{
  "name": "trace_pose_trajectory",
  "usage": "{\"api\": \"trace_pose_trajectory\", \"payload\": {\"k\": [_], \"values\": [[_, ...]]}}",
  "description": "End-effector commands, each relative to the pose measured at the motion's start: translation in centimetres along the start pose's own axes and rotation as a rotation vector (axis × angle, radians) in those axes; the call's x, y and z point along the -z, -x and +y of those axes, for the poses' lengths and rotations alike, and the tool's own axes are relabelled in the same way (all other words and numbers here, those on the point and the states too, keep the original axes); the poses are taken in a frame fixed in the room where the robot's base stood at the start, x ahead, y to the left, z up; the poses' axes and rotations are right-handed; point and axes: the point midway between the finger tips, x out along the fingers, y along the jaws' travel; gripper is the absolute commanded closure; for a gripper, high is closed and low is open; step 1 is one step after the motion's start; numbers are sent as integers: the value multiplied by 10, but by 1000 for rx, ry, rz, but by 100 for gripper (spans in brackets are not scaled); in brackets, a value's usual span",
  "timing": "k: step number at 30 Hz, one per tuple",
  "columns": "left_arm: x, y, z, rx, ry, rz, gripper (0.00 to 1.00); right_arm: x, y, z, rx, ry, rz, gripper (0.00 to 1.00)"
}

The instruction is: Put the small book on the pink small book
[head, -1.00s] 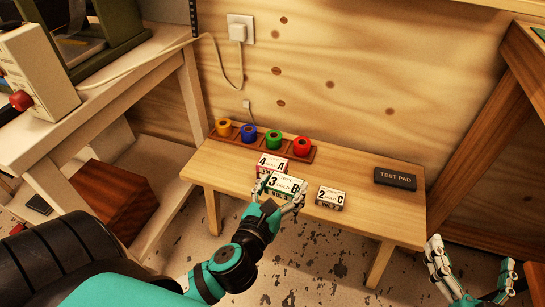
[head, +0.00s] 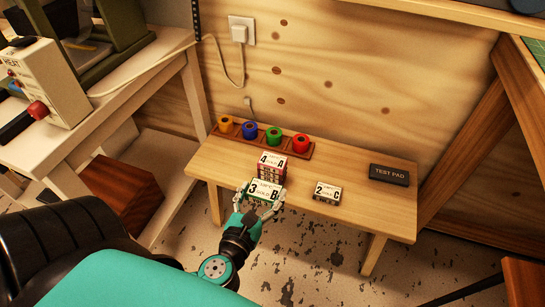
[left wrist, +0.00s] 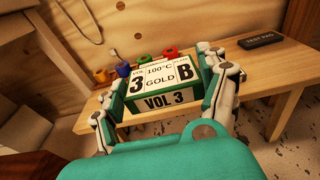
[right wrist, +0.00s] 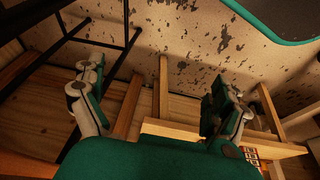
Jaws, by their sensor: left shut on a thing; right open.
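My left gripper (head: 259,202) is shut on a small green-edged book (head: 265,190) marked 3, B and VOL 3. The book also shows between the fingers in the left wrist view (left wrist: 160,84), with its white top label up. It is held at the bench's front edge. A pink-red small book (head: 272,168) marked 4 and A lies on the bench just behind it, its front partly hidden. Another small book (head: 327,191), marked 2 and C, lies to the right. My right gripper (right wrist: 155,85) is open and empty in the right wrist view, outside the head view.
A wooden bench (head: 345,215) carries the books. A rack (head: 222,135) with yellow, blue, green and red rolls stands at its back left. A black test pad (head: 390,175) lies at the right. The bench between the 2 C book and the pad is clear.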

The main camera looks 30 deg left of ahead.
Motion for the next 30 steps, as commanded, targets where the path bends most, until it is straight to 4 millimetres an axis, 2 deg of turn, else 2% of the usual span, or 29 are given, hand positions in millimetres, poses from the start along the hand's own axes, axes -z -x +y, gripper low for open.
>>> {"api": "trace_pose_trajectory", "payload": {"k": [5,12,18,22,26,30], "values": [[-4,-28,6,-1,-2,-8,58,-4,1,0,-1,-1,-18,0],[-6,-92,20,-2,-1,-7,58,-5,-4,0,-1,-1,-16,0],[-8,-138,30,-2,-1,-5,58,-7,-10,0,-1,-1,-15,0],[-9,-153,33,-1,0,-3,58,-7,-11,0,-1,0,-15,0],[-8,-157,34,-1,1,-1,58,-7,-12,0,-1,0,-12,0],[1,-158,34,-2,0,0,58,18,-17,-3,5,3,104,0]]}}
